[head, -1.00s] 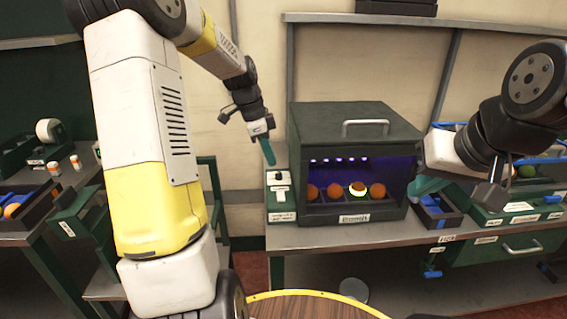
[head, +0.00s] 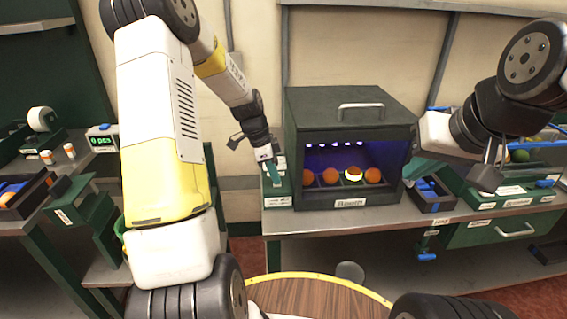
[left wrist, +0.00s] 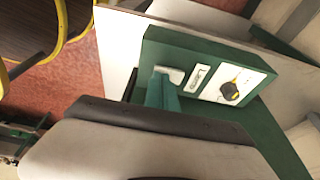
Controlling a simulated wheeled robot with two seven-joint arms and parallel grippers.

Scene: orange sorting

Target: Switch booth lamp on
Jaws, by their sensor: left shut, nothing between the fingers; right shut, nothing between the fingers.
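The inspection booth (head: 350,110) is a dark box with a handle on its roof and an open front. Its inside glows violet, and several oranges (head: 331,176) sit in a row inside, one with a bright yellow-green glow. A green switch box (head: 278,201) stands left of the booth. In the left wrist view the switch box (left wrist: 185,50) shows a white rocker, a label and a white plate with a dark knob (left wrist: 232,90). My left gripper (head: 274,178) is shut and empty, its green fingertips at the switch box, beside the white rocker (left wrist: 172,74); contact is unclear. My right gripper (head: 415,168) is shut and empty, right of the booth.
A tray with blue items (head: 432,194) stands right of the booth on the grey bench (head: 350,222). A round wooden table (head: 315,296) with a yellow rim is in front. Another bench with bins and a counter display (head: 103,139) is at the left.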

